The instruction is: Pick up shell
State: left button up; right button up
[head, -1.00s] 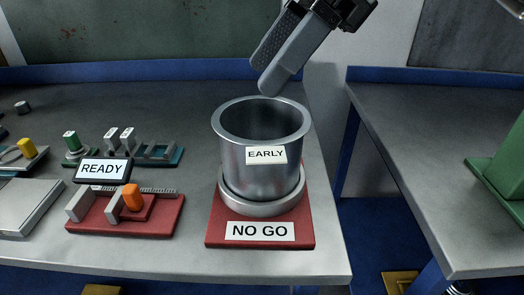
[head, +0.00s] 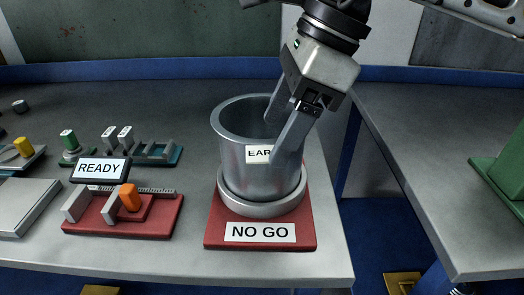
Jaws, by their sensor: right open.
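The shell (head: 238,165) is a metal, open-topped cylinder with a white label, partly covered, of which "EAR" shows. It stands upright in a round metal ring (head: 262,209) on a red base marked "NO GO" (head: 213,238). My right gripper (head: 277,140) is open at the shell's right side, pointing down. One finger reaches down inside the rim and the other is outside, in front of the wall and label. I cannot tell whether either finger touches the wall. My left gripper is not in view.
Left of the shell is a red fixture (head: 150,222) with an orange knob and a "READY" sign (head: 101,169). Further left are a grey plate (head: 25,205) and small fixtures. A gap separates this table from the right table (head: 430,150), which holds a green object (head: 503,172).

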aim_at(269, 149)
jog(key=x, duration=0.4)
jog(key=shift+f, duration=0.35)
grip_shut()
